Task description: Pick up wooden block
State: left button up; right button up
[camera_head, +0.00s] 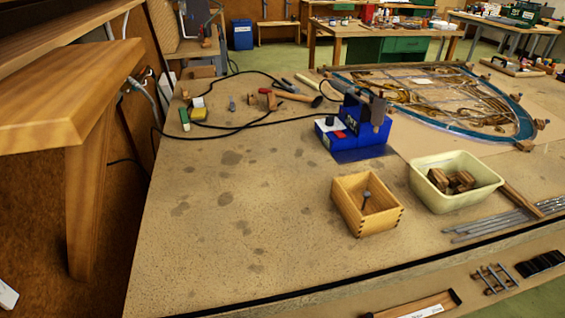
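Several small brown wooden blocks (462,182) lie in a cream plastic tub (466,203) at the right of the workbench. More small wooden blocks sit along the edge of the leaded panel, one at its near right edge (525,146) and one at its right side (541,124). I cannot tell which block the task means. Neither of my grippers shows in the head view.
An open wooden box (375,222) with a nail-like metal piece inside stands left of the tub. Metal strips (490,225) lie right of it. A blue device (352,135) with a black cable stands behind. The workbench (230,240) is clear at front left.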

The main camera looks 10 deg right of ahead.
aim_at(527, 145)
jog(key=z, duration=1.85)
jog(key=l+u, duration=0.1)
jog(key=i, duration=0.05)
